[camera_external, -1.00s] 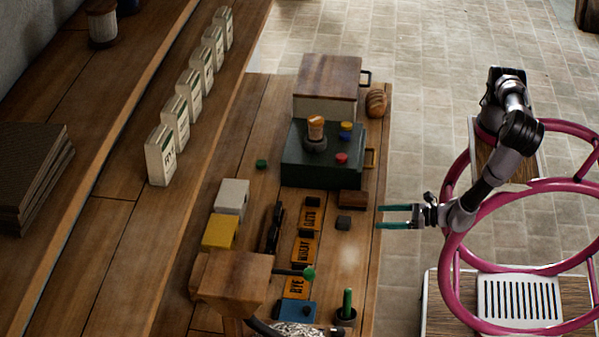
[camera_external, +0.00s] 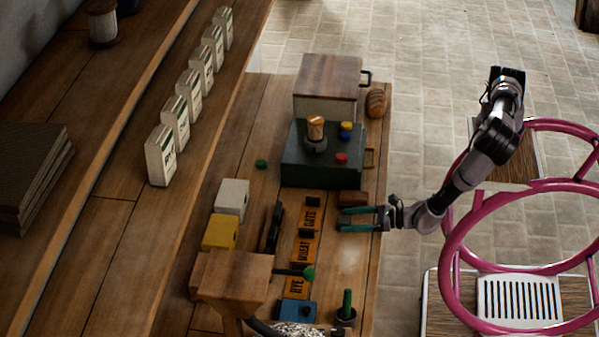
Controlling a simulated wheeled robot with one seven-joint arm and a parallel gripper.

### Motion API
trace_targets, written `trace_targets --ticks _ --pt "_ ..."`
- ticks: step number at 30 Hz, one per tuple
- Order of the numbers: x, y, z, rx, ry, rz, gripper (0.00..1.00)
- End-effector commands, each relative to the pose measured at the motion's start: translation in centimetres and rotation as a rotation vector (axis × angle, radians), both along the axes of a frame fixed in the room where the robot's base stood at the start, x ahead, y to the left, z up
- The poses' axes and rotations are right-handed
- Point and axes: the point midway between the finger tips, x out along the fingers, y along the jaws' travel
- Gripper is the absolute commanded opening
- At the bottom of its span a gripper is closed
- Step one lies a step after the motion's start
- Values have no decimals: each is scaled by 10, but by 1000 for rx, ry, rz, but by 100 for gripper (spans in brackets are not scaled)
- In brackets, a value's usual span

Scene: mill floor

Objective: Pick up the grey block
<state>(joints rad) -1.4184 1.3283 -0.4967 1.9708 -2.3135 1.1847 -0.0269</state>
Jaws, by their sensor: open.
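The small dark grey block (camera_external: 344,221) sits on the wooden bench, right of the word plates. My gripper (camera_external: 348,219) reaches in from the right with its green fingers open. The fingertips lie on either side of the block in the picture, and the block shows partly between them. I cannot tell whether the fingers touch it or how high they are above the bench.
A brown block (camera_external: 352,198) lies just behind the fingers, near the dark green box (camera_external: 300,165). Orange plates marked OATS (camera_external: 311,218), WHEAT and RYE lie to the left. A potted green peg (camera_external: 347,305) stands in front. The bench's right edge runs under my gripper.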

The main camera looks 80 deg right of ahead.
Motion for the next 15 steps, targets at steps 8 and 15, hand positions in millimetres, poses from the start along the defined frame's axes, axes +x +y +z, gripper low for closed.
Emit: trace_targets --ticks 8,15 --pt "0 0 0 0 0 1 45" --pt "0 0 0 0 0 0 0"
